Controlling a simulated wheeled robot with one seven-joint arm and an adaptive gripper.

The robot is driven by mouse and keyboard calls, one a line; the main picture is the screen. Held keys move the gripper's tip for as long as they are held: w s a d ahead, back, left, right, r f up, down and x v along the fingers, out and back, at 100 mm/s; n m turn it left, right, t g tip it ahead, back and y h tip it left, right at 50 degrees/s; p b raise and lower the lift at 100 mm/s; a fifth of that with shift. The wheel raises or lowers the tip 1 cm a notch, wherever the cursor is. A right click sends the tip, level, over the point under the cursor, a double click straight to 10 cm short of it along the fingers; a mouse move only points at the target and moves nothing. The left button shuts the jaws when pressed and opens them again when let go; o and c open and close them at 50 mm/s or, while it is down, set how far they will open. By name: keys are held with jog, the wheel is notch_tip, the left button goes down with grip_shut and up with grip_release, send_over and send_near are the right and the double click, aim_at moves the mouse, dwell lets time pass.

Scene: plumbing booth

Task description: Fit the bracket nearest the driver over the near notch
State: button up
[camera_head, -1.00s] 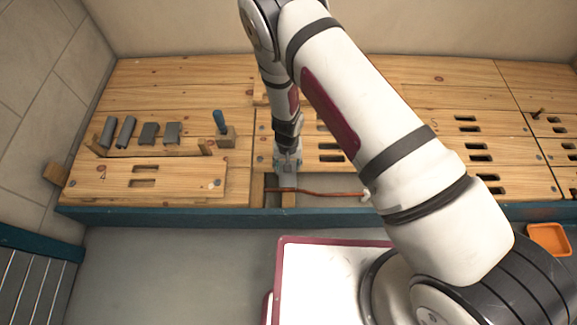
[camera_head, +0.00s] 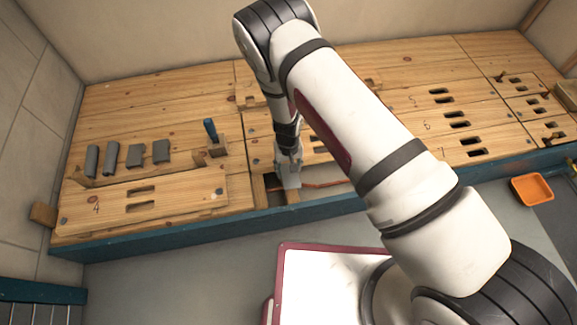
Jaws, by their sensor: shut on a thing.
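My gripper (camera_head: 288,158) points down over the open recess left of centre. It is shut on a grey bracket (camera_head: 290,179), which shows as a pale plate below the fingers. The bracket is above or at a wooden crosspiece (camera_head: 292,198) in the recess, where a copper pipe (camera_head: 325,184) runs. The near notch is hidden behind the bracket and fingers, and I cannot tell whether the bracket touches the wood. The blue-handled driver (camera_head: 210,130) stands upright in a wooden block (camera_head: 218,147) to the left. Several grey brackets (camera_head: 161,151) lean in a row left of it.
A slotted board marked 4 (camera_head: 105,212) lies front left. Slotted floor boards (camera_head: 425,105) extend right, partly hidden by my arm. A teal edge (camera_head: 150,244) runs along the front. An orange bin (camera_head: 532,189) sits on the floor at right.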

aim_at(288, 173)
jog(key=shift+f+b, duration=1.25)
jog(key=shift+f, duration=0.9)
jog(key=shift+f+b, duration=1.5)
jog(key=shift+b, duration=0.15)
jog(key=shift+s+f, duration=0.25)
jog(key=shift+s, duration=0.35)
jog(key=shift+s+f+b, duration=0.1)
jog(key=shift+f+b, duration=0.15)
jog(key=shift+b, duration=0.1)
jog(key=o, duration=1.4)
jog(key=shift+o, duration=0.2)
jog(key=shift+r, duration=0.1)
jog(key=r, duration=0.4)
jog(key=w+r, duration=0.1)
jog(key=r, duration=0.3)
jog(key=w+r, duration=0.1)
jog(key=r, duration=0.3)
jog(key=shift+r, duration=0.15)
